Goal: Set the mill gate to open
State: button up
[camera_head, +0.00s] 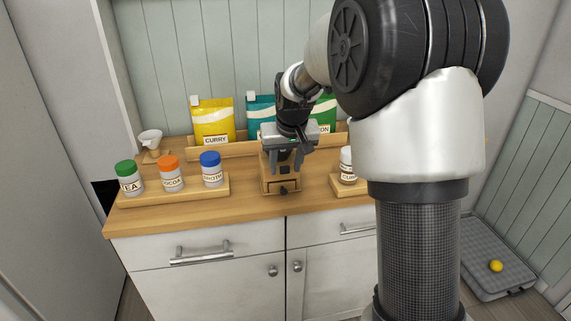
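The mill (268,180) is a small wooden box on the counter, with a dark knob low on its front. My gripper (287,163) points down over the top of the mill, and its two fingers are apart. The gripper hides most of the mill's upper part. I cannot make out the gate or its setting, and I cannot tell whether the fingers touch the mill.
A wooden rack (202,193) with green-, orange- and blue-lidded jars is on the left, beside a white funnel (150,138). A white-lidded jar (347,166) stands right. A yellow curry bag (213,122) and other bags stand behind. My arm blocks the counter's right side.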

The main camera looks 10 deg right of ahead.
jog(key=p+v, duration=0.2)
jog(key=v, duration=1.5)
jog(key=shift+r, duration=0.2)
jog(key=shift+s, duration=0.1)
jog(key=s+r+p, duration=0.3)
jog(key=s+r, duration=0.1)
jog(key=s, duration=0.3)
jog(key=s+r+p, duration=0.3)
jog(key=s+p, duration=0.1)
jog(key=s, duration=0.4)
jog(key=s+f+t+p, duration=0.1)
jog(key=s+p, duration=0.3)
jog(key=s, duration=0.7)
jog(key=shift+f, duration=0.35)
